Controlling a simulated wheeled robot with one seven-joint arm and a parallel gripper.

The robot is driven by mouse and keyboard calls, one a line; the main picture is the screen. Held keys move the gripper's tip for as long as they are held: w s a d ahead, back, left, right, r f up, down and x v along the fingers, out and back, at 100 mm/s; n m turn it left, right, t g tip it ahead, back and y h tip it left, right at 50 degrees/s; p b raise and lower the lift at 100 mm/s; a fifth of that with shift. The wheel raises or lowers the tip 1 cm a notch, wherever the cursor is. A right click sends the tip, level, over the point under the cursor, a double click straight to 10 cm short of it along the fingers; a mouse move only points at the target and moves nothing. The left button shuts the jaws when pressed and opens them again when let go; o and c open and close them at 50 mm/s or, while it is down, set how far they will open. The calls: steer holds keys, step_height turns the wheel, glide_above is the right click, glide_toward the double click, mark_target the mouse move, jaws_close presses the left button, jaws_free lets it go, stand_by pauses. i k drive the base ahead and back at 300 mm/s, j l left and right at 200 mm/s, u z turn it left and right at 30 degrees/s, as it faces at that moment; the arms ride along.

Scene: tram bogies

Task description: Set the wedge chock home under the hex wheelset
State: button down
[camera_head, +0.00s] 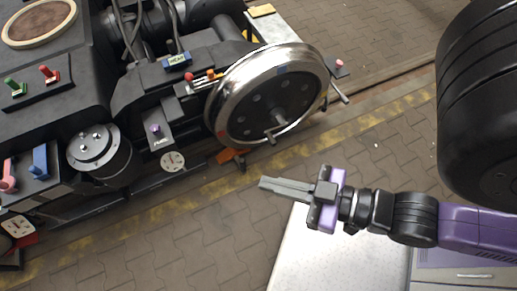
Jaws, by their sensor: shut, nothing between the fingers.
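A large silver-rimmed wheel (232,97) with a dark bolted face stands at the right end of the bogie. I cannot tell from this view whether it carries a hex mark. A small orange piece (227,155), which looks like the wedge chock, sits low at the wheel's lower left, close to the rim. I cannot tell whether it touches the wheel. My gripper (263,183) is shut and empty, its fingers pointing left. In the picture it is below the wheel and to the right of the orange piece, apart from both.
A yellow-marked strip (330,130) runs along the floor. A pale surface (315,260) lies below my gripper. Brick paving (190,235) is clear at the lower left.

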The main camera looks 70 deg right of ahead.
mark_target(228, 154)
steer(key=k+l+z, duration=0.15)
steer(key=k, duration=0.4)
steer(key=k+l+z, duration=0.15)
steer(key=k, duration=0.35)
steer(key=k+l+z, duration=0.15)
steer(key=k, duration=0.4)
steer(key=i+j+u, duration=0.15)
steer(key=i+u, duration=0.15)
steer(key=i, duration=0.75)
steer(key=i+l+u, duration=0.15)
steer(key=i+u, duration=0.15)
steer(key=i, duration=0.75)
